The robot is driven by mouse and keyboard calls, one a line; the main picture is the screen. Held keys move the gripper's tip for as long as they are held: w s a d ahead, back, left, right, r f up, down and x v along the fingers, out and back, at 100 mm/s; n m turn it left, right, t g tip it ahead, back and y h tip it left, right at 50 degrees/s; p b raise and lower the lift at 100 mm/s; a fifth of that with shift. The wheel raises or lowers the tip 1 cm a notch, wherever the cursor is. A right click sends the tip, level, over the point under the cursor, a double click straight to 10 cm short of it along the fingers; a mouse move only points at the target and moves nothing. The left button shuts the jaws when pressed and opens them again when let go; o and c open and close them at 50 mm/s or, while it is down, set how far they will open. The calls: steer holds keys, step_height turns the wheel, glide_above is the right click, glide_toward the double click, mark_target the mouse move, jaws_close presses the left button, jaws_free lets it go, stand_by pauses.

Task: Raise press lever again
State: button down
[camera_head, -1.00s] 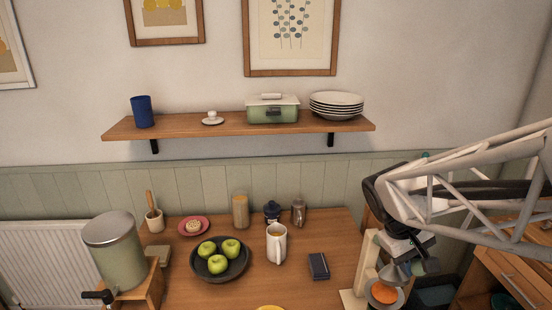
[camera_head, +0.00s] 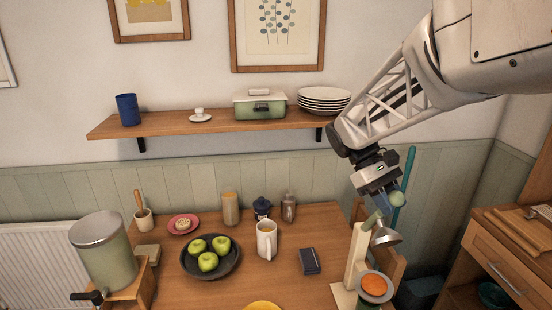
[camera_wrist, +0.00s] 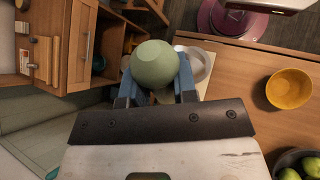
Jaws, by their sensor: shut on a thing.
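The press stands at the right end of the table, with a pale wooden post (camera_head: 356,255). Its lever ends in a round green knob (camera_head: 397,199). My gripper (camera_head: 388,195) is shut on the lever at the knob, with its blue fingers (camera_wrist: 156,90) on either side of the knob (camera_wrist: 155,64) in the wrist view. The lever is raised. The metal press cone (camera_head: 386,237) hangs clear above an orange half (camera_head: 374,285) in its holder. Part of the lever is hidden behind my gripper.
A dark box (camera_head: 309,261), a white mug (camera_head: 266,240) and a black bowl of green apples (camera_head: 210,257) stand left of the press. A yellow bowl (camera_wrist: 289,88) is nearby. A wooden cabinet (camera_head: 500,255) is at the right, and a wall shelf (camera_head: 210,125) is above.

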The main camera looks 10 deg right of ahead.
steer(key=shift+w+r+n+g+h, duration=0.15)
steer(key=shift+w+r+g, duration=0.3)
steer(key=shift+w, duration=0.45)
steer(key=shift+w+r+n+g+h, duration=0.1)
steer(key=shift+w+r+g, duration=0.1)
steer(key=shift+w+g, duration=0.5)
steer(key=shift+w+r+n+g+h, duration=0.15)
steer(key=shift+w+r+g, duration=0.2)
steer(key=shift+w, duration=0.7)
steer(key=c, duration=0.9)
jaws_free()
steer(key=shift+w, duration=0.1)
steer(key=v, duration=0.7)
steer(key=shift+w+a+r, duration=0.1)
steer(key=shift+w+r, duration=0.05)
steer(key=shift+w, duration=0.05)
